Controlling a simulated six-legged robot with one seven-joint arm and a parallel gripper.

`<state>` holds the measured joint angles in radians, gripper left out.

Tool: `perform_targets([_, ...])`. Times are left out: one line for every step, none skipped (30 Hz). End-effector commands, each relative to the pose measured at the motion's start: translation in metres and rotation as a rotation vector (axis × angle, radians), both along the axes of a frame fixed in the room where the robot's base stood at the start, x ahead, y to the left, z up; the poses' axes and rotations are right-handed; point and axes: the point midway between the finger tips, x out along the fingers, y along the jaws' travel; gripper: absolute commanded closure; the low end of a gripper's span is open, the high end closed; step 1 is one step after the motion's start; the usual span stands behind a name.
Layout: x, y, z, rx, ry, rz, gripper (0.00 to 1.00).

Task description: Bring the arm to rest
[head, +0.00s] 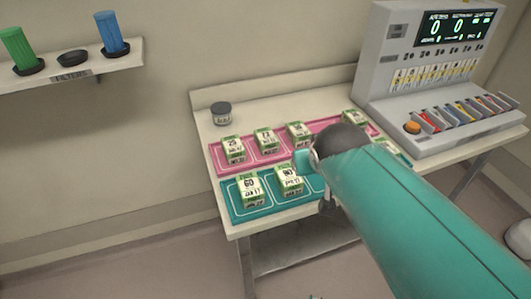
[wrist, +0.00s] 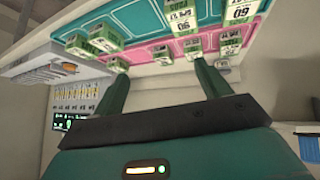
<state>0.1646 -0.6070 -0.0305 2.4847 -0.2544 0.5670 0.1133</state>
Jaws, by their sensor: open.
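My teal arm reaches from the lower right of the head view over the table (head: 222,124), its dark rounded joint covering part of the trays. The fingers are not clear there. In the wrist view my gripper (wrist: 161,72) shows two green fingers spread apart, with nothing held between them. Beyond the fingers lie the pink tray (wrist: 150,88) and the teal tray (wrist: 148,28), seen upside down, with boxes on them. I cannot tell the exact gap between the fingertips and the nearest boxes.
A green-and-white box marked 60 (head: 250,190) and one marked 90 (head: 289,180) stand on the teal tray. Several boxes stand on the pink tray. A dark jar (head: 221,113) is at the back left, a console (head: 385,55) at the right. A wall shelf (head: 110,62) holds green and blue cylinders.

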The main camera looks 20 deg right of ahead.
Motion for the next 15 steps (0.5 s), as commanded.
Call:
perform_targets([-0.014, 0.028, 0.001, 0.043, 0.040, 0.047, 0.24])
perform_targets([-0.023, 0.042, 0.000, 0.069, 0.069, 0.071, 0.24])
perform_targets([-0.034, 0.057, -0.002, 0.098, 0.105, 0.104, 0.24])
perform_targets([-0.041, 0.068, -0.003, 0.118, 0.128, 0.124, 0.24])
perform_targets([-0.048, 0.076, -0.003, 0.134, 0.147, 0.143, 0.24])
perform_targets([-0.054, 0.085, -0.004, 0.151, 0.168, 0.163, 0.24])
perform_targets([-0.058, 0.089, -0.004, 0.160, 0.180, 0.173, 0.24])
perform_targets([-0.061, 0.092, -0.005, 0.167, 0.188, 0.180, 0.24])
perform_targets([-0.063, 0.094, -0.005, 0.171, 0.197, 0.187, 0.24])
perform_targets([-0.064, 0.095, -0.005, 0.173, 0.199, 0.188, 0.24])
perform_targets([-0.064, 0.095, -0.005, 0.174, 0.200, 0.188, 0.24])
perform_targets([-0.064, 0.095, -0.005, 0.174, 0.200, 0.187, 0.24])
perform_targets([-0.063, 0.094, -0.005, 0.173, 0.199, 0.186, 0.24])
perform_targets([-0.063, 0.094, -0.005, 0.173, 0.199, 0.186, 0.24])
perform_targets([-0.063, 0.094, -0.005, 0.173, 0.199, 0.185, 0.24])
